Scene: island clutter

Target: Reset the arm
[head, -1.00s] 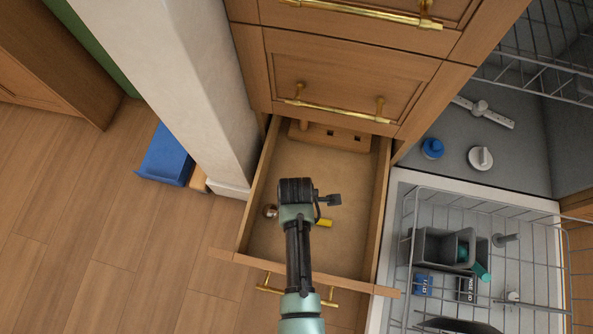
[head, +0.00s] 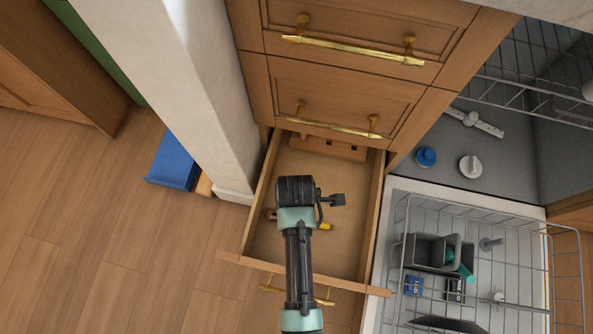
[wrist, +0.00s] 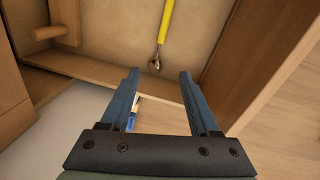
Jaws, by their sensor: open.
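My gripper (wrist: 159,76) is open in the wrist view, with nothing held between its two blue fingers.
The wooden drawer (head: 349,210) is pulled out below closed drawers with brass handles. A pulled-out dishwasher rack (head: 400,225) with items is at right. A pale pillar (head: 205,100) and a blue bin (head: 173,163) are at left.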

